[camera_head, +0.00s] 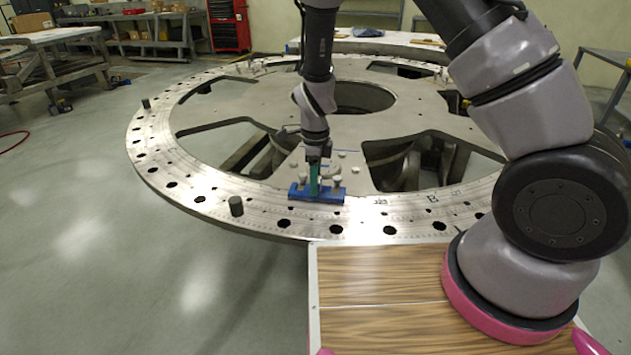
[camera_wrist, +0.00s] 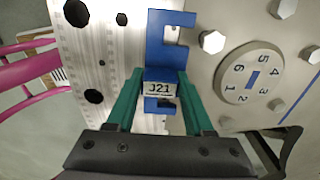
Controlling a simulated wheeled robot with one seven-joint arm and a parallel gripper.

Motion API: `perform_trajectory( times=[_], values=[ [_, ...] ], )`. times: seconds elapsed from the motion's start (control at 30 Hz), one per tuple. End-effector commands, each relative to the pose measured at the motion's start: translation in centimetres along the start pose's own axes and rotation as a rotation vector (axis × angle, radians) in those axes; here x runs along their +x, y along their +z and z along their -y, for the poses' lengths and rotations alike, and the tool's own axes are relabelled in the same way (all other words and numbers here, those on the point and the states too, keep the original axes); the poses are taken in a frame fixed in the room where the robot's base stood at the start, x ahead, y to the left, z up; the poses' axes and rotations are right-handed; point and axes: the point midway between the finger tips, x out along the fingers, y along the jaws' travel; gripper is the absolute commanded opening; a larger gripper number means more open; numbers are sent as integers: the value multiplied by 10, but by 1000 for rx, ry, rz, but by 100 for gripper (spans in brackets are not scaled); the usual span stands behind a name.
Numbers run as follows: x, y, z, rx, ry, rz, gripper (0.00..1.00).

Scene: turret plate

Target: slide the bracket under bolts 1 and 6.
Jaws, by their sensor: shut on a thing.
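The blue bracket (camera_head: 325,200) lies on or just above the metal ring, at the near edge of the bolted plate. In the wrist view the bracket (camera_wrist: 165,55) carries a "J21" label, and its upper slot opens to the right. My gripper (camera_wrist: 160,105) is shut on its middle with green fingers; it also shows in the head view (camera_head: 314,178). The bolt nearest the number 6 (camera_wrist: 211,41) stands just right of the upper slot, apart from it. The lower slot is partly hidden.
A round disc numbered 1 to 6 (camera_wrist: 248,76) sits among several bolts on the plate. A dark upright peg (camera_head: 236,206) stands on the ring (camera_head: 190,195) left of the bracket. The ring has large openings beyond. A wood-grained surface (camera_head: 375,285) is in front.

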Motion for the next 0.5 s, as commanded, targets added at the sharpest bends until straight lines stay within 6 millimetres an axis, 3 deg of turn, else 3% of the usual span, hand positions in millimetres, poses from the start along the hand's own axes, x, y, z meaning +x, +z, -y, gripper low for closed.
perform_trajectory(
  times=[0.5],
  values=[
    [1,0,16,0,-1,1,0]
  ],
)
